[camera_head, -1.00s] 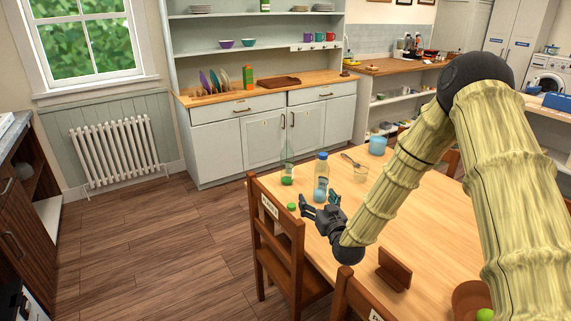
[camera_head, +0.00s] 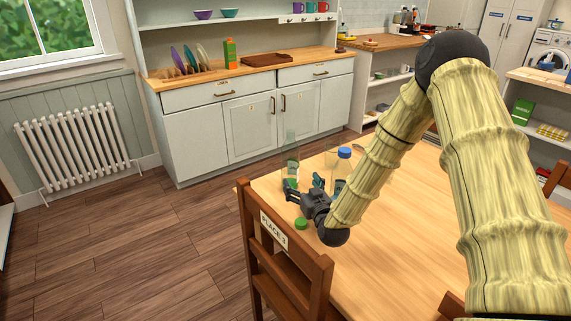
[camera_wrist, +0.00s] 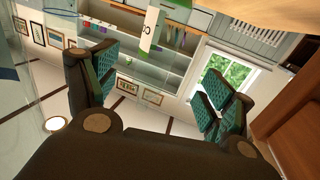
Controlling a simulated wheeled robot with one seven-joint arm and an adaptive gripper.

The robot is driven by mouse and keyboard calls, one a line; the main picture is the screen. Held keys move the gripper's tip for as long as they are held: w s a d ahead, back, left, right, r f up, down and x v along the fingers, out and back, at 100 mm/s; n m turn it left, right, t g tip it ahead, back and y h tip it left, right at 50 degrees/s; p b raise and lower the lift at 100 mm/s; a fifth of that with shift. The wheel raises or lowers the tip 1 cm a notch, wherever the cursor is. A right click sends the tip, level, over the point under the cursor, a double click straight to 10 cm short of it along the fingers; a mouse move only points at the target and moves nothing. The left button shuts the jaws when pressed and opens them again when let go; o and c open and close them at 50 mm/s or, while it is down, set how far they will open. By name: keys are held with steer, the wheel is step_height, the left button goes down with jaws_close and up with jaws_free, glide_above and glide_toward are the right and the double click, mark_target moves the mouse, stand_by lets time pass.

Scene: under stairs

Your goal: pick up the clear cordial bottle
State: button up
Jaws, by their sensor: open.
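The clear cordial bottle (camera_head: 291,158) appears to be the tall, see-through one with a narrow neck, standing upright near the table's far left edge. My gripper (camera_head: 304,185) is open, low over the table, with its fingers pointing toward the far side. The bottle stands just beyond the left finger, which overlaps its lower part in the head view; I cannot tell whether they touch. In the wrist view my gripper (camera_wrist: 155,88) shows spread fingers. A white label (camera_wrist: 150,28) shows between them, but I cannot tell whose it is.
A blue-capped bottle (camera_head: 343,165) stands close right of my gripper, partly hidden by my arm. A small green round thing (camera_head: 301,223) lies on the table (camera_head: 400,240) in front. A chair (camera_head: 275,245) marked "PLACE 3" stands at the near left edge.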

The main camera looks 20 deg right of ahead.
mark_target(294, 169)
steer(key=shift+w+d, duration=0.15)
steer(key=shift+w, duration=0.55)
steer(key=w, duration=0.4)
steer(key=shift+w+a+p, duration=0.1)
steer(key=shift+a+p, duration=0.2)
steer(key=shift+a, duration=0.05)
steer(key=shift+w+r+p, duration=0.15)
steer(key=shift+w+p, duration=0.15)
steer(key=shift+w, duration=1.1)
steer(key=shift+w+r+p, duration=0.15)
steer(key=shift+w+p, duration=0.1)
steer(key=shift+w, duration=1.1)
steer(key=c, duration=1.2)
